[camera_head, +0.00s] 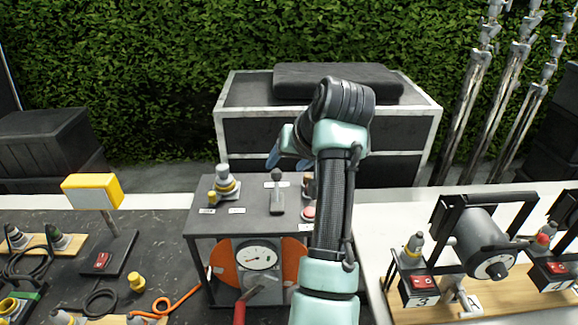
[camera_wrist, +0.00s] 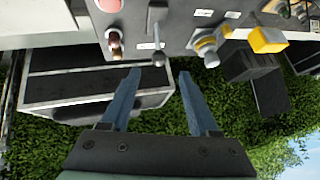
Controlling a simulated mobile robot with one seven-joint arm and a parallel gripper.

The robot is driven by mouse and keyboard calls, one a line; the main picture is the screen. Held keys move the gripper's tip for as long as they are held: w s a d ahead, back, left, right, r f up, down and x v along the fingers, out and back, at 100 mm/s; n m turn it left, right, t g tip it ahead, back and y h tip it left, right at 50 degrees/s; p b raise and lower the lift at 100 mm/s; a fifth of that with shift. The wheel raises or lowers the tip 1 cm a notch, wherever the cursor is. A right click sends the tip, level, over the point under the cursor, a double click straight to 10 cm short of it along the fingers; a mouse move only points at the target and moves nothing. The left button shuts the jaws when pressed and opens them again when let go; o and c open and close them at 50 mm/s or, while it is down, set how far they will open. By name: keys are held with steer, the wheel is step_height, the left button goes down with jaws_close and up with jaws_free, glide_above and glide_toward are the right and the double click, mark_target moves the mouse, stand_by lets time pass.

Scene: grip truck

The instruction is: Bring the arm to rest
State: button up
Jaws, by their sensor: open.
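My arm reaches up and forward in the head view, bent at a dark joint. My gripper (camera_head: 275,156) shows there only as blue fingertips left of the forearm; the rest is hidden. In the wrist view, my gripper (camera_wrist: 159,74) has its two blue fingers spread apart with nothing held between them. The round knob of a lever (camera_wrist: 159,59) appears just beyond the gap between the tips. The same lever (camera_head: 277,190) stands upright on a grey control box (camera_head: 250,215). I cannot tell how far the tips are from it.
On the box are a grey-yellow connector (camera_head: 224,183) and a red button (camera_head: 309,212), partly behind my arm; a gauge (camera_head: 257,258) is on its front. A black case (camera_head: 273,128) stands behind. A motor (camera_head: 480,240) sits on the right counter, a yellow lamp (camera_head: 92,191) left.

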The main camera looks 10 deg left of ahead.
steer(key=shift+s+d+r, duration=0.15)
steer(key=shift+s+r, duration=0.05)
steer(key=shift+r, duration=0.05)
steer(key=s+d+r+m+t+h, duration=0.1)
steer(key=d+r+t, duration=0.2)
steer(key=r+t, duration=0.35)
steer(key=d+r+t, duration=0.3)
steer(key=r+t, duration=0.1)
steer(key=r, duration=0.6)
steer(key=s+d+r+t+h, duration=0.1)
steer(key=s+d+r+t, duration=0.1)
steer(key=s+r, duration=0.4)
steer(key=s+d+r+m+t+h+b, duration=0.1)
steer(key=s+d+r+t, duration=0.1)
steer(key=s+r+t, duration=0.3)
steer(key=s+d+r+m+t+h, duration=0.1)
steer(key=s+d+r+t+h, duration=0.1)
steer(key=s+r, duration=0.4)
steer(key=s+t, duration=0.1)
steer(key=s, duration=0.4)
steer(key=shift+d+r+t, duration=0.25)
steer(key=shift+r+t, duration=0.1)
steer(key=shift+r, duration=0.05)
steer(key=shift+s, duration=0.15)
